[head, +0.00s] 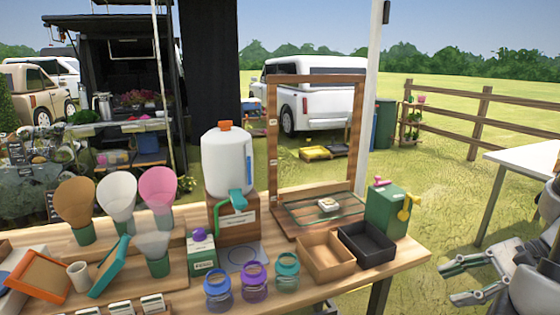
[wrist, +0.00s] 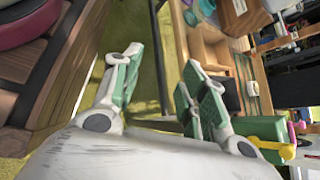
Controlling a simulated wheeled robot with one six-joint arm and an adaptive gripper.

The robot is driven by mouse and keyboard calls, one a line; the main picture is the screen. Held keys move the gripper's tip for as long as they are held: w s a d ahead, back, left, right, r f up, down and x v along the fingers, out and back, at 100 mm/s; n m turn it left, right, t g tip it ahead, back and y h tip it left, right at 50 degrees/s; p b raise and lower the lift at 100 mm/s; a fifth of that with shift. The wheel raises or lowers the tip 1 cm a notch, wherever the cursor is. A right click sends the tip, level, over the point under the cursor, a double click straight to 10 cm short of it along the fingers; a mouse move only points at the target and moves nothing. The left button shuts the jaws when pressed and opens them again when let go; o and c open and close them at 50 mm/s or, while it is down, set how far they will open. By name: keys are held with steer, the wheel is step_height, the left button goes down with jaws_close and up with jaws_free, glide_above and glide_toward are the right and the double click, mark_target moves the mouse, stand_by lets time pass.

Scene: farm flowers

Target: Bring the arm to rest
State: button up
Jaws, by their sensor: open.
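My gripper (head: 462,282) is at the lower right of the head view, off the right end of the wooden table (head: 400,262). Its two fingers are apart with nothing between them. In the wrist view my gripper (wrist: 155,95) also shows open and empty, with green pads on the fingers. The wrist picture is turned on its side, with the table to the right of the fingers. The rest of my arm runs out of the head view at the right edge.
A green box with a yellow crank (head: 386,212) stands near the table's right end, beside a black tray (head: 367,243) and a brown tray (head: 326,258). A wooden frame (head: 272,150) and a white tank (head: 227,163) stand behind. A white table (head: 530,159) is at the right. Grass lies between.

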steer(key=s+d+r+n+g+h, duration=0.35)
steer(key=d+r+n+h, duration=0.2)
steer(key=n+h, duration=0.3)
steer(key=w+a+r+n+t+h, duration=0.1)
steer(key=a+r+n+t, duration=0.1)
steer(key=r+n, duration=0.2)
steer(key=w+a+r+n+t+h, duration=0.1)
steer(key=a+r+n+t, duration=0.2)
steer(key=r, duration=0.4)
steer(key=shift+a+r+n, duration=0.3)
steer(key=shift+r+n, duration=0.05)
steer(key=shift+r, duration=0.05)
